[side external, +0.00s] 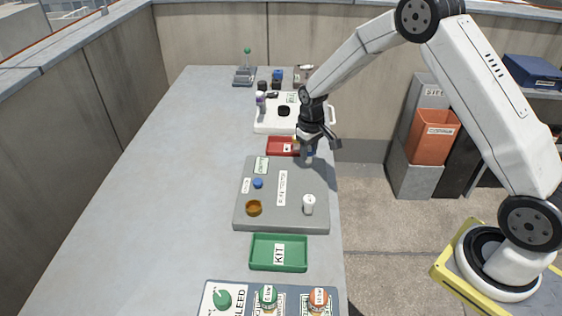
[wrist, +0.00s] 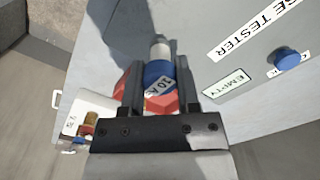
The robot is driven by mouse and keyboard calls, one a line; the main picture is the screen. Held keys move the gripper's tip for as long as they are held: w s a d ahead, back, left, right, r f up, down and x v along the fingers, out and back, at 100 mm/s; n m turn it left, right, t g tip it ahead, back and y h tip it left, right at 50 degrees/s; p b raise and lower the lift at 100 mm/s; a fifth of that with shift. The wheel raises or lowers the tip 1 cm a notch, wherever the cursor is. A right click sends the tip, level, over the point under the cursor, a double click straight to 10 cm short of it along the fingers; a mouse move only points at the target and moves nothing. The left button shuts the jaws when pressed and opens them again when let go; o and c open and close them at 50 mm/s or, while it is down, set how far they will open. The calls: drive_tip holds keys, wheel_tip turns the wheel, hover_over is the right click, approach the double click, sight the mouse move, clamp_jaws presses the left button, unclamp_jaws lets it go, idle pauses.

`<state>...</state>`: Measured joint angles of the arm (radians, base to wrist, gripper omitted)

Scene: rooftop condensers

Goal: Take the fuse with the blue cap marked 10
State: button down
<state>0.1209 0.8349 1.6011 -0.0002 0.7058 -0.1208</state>
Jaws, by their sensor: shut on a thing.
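The fuse (wrist: 160,68) has a blue cap with a white label reading 10 A and a white and grey body. My gripper (wrist: 157,78) is shut on it in the wrist view, with one finger on each side of the blue cap. In the side external view my gripper (side external: 311,152) is near the right edge of the table, by the red tray (side external: 274,146) and the far edge of the grey tester board. The fuse is too small there to make out clearly.
The grey tester board (side external: 270,220) carries a blue button (side external: 258,183), an amber ring (side external: 254,208) and a white cylinder (side external: 309,204). A green KIT tray (side external: 278,253) lies nearer. A white tray (side external: 270,127) with several items stands beyond. The table's left side is clear.

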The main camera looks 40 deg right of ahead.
drive_tip(key=s+a+r, duration=0.1)
drive_tip(key=s+r, duration=1)
drive_tip(key=s, duration=0.3)
drive_tip(key=shift+a+r, duration=0.2)
drive_tip(key=shift+r, duration=0.1)
idle(0.5)
